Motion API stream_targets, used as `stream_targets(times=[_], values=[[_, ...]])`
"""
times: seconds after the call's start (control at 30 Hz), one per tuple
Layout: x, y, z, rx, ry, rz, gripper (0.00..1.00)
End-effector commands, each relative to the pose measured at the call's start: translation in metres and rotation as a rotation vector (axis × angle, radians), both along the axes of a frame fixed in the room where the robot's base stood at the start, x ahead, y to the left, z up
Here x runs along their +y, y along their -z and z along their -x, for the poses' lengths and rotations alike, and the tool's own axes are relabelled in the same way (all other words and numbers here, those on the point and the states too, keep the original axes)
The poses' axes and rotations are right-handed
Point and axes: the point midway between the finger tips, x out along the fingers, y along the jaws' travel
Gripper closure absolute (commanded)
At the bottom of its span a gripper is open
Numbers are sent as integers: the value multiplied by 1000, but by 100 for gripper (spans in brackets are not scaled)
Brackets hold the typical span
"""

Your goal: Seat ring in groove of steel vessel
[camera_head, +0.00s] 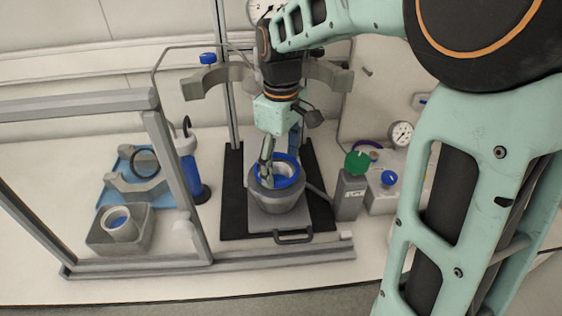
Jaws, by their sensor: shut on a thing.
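The steel vessel (278,203) stands upright on a dark base plate in the middle of the bench. A blue ring (290,170) lies at the vessel's mouth, around its opening. My gripper (266,178) points down at the left part of the mouth and is shut on the blue ring. The fingertips hide part of the ring. I cannot tell whether the ring is down in the groove or just above it.
A grey frame (180,185) stands left of the vessel. Behind it are a blue tray (108,196) with a black ring (145,163) and grey clamp piece, a grey bin (135,240) and a blue-white bottle (190,165). A green-knobbed block (350,192) and gauge (401,134) stand right.

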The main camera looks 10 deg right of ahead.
Motion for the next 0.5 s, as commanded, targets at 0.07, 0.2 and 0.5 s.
stream_targets(times=[0.07,0.2,0.5], values=[[0,2,0,0,0,0,47],[0,3,0,0,0,0,47],[0,3,0,0,0,0,19]])
